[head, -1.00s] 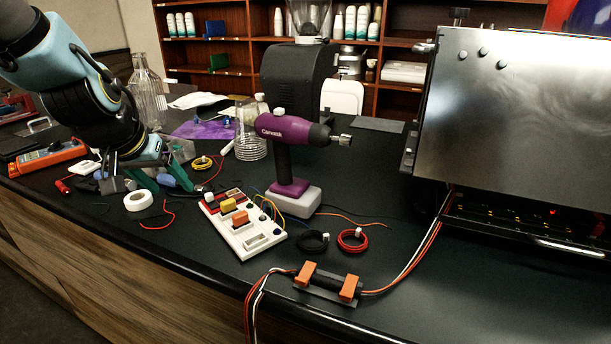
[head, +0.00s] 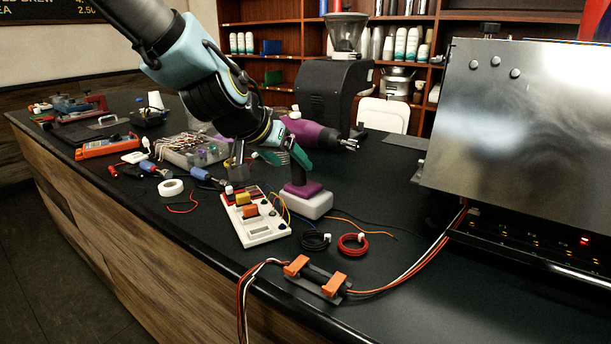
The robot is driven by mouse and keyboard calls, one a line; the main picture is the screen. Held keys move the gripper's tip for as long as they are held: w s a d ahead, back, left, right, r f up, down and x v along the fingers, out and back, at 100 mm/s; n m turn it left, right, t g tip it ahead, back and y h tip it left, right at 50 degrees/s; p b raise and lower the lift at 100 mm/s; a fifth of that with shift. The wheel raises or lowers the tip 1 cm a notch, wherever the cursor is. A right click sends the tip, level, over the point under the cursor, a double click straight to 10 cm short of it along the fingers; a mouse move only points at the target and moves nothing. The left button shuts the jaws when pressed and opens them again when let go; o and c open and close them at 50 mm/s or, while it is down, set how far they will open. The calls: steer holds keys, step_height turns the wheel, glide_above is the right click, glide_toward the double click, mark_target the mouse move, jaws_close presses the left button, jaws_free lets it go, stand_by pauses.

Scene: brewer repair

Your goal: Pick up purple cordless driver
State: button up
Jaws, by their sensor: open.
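The purple cordless driver (head: 318,137) stands upright on its grey-white battery base (head: 309,205) in the middle of the counter. Its chuck points right. My gripper (head: 268,164) is open, with green and grey fingers pointing down. In the picture it overlaps the left side of the driver and hides part of its rear and upper handle. I cannot tell whether a finger touches the handle. Nothing shows held between the fingers.
A white switch board (head: 255,226) lies just in front of the driver. A black coil (head: 315,240) and a red coil (head: 353,244) lie front right. A steel brewer (head: 510,130) stands at right, a black grinder (head: 335,95) behind. Screwdrivers and white tape (head: 171,187) lie left.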

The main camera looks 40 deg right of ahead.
mark_target(295, 170)
steer(key=shift+x, duration=1.2)
steer(key=shift+w+a+p+x, duration=0.15)
steer(key=shift+p+x, duration=0.25)
steer(key=shift+x, duration=0.95)
steer(key=shift+w+a+p+x, duration=0.15)
steer(key=shift+p+x, duration=0.2)
steer(key=shift+x, duration=1)
steer(key=shift+f, duration=0.2)
jaws_close()
steer(key=shift+r, duration=0.15)
